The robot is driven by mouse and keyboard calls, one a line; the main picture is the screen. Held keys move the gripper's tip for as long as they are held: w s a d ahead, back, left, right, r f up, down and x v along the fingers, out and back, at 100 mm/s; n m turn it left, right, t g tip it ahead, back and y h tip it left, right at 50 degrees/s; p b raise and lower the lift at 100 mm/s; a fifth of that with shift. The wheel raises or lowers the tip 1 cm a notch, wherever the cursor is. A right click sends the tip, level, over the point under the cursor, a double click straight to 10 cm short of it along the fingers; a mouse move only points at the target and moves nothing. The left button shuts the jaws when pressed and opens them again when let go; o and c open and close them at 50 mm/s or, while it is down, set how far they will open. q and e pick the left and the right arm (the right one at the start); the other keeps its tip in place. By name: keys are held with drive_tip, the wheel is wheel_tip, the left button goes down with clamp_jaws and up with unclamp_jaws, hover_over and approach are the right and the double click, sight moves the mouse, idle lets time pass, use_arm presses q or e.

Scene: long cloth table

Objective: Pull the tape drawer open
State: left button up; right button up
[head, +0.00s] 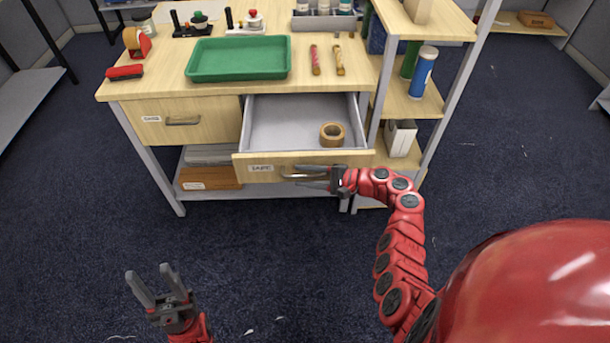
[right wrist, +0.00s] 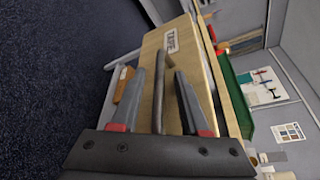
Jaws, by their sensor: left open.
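The tape drawer (head: 262,174) in the desk's front is pulled well out, its grey inside showing. A roll of brown tape (head: 332,134) lies in it towards the right. The drawer front bears a "TAPE" label, readable in the right wrist view (right wrist: 171,41). My right gripper (head: 299,175) is at the drawer's bar handle (head: 290,177). In the right wrist view its fingers (right wrist: 160,71) stand apart on either side of the handle, with gaps showing. My left gripper (head: 147,269) is open and empty, low over the floor, away from the desk.
A closed drawer (head: 165,122) is at the left. On the desktop stand a green tray (head: 240,59), a red tape dispenser (head: 137,42), stamps and two sticks. Shelves (head: 405,98) with bottles adjoin at the right. The dark floor (head: 90,220) before the desk is mostly clear.

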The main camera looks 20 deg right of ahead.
drive_tip(key=shift+d, duration=0.1)
drive_tip(key=shift+s+d, duration=0.2)
drive_tip(key=shift+d, duration=0.1)
drive_tip(key=b+v, duration=0.1)
drive_tip(key=v, duration=1.5)
drive_tip(key=shift+d+r, duration=0.2)
drive_tip(key=shift+s, duration=0.15)
